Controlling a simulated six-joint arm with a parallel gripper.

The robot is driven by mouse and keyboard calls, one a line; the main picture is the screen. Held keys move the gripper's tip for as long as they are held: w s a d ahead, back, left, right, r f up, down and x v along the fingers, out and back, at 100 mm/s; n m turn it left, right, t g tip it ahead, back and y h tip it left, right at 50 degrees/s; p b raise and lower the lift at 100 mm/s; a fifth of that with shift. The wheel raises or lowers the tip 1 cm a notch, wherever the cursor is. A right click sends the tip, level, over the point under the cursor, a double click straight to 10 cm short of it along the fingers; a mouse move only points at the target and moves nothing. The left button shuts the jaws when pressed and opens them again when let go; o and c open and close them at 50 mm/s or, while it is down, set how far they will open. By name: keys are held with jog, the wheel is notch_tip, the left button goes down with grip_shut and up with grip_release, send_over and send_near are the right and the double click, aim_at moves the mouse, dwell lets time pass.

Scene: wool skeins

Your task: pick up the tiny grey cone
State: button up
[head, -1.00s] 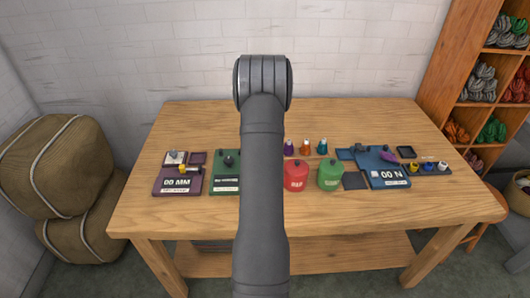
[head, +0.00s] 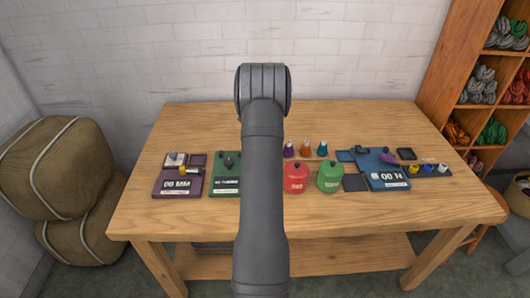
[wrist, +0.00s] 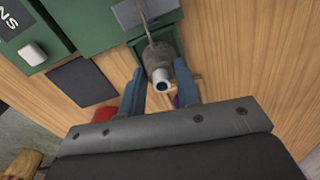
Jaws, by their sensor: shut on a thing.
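A small grey cone (wrist: 155,62) shows in the wrist view, with a pale hollow end (wrist: 161,84) towards the camera. My gripper (wrist: 159,85) is shut on it, with one blue finger on each side. The cone is over a small green tray (wrist: 170,45), and I cannot tell whether it touches the tray. In the head view my own arm hides my gripper and the cone.
The wooden table (head: 420,125) carries a purple board (head: 168,189), a green board (head: 222,188) and a blue board (head: 390,181).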

jog(key=shift+r, duration=0.6)
jog(key=r, duration=0.2)
jog(key=d+r, duration=0.1)
jog(key=shift+s+r, duration=0.3)
jog(key=shift+r, duration=0.05)
jog(key=s+d+r, duration=0.6)
jog(key=d+r, duration=0.2)
jog(key=r, duration=0.3)
jog(key=shift+d, duration=0.4)
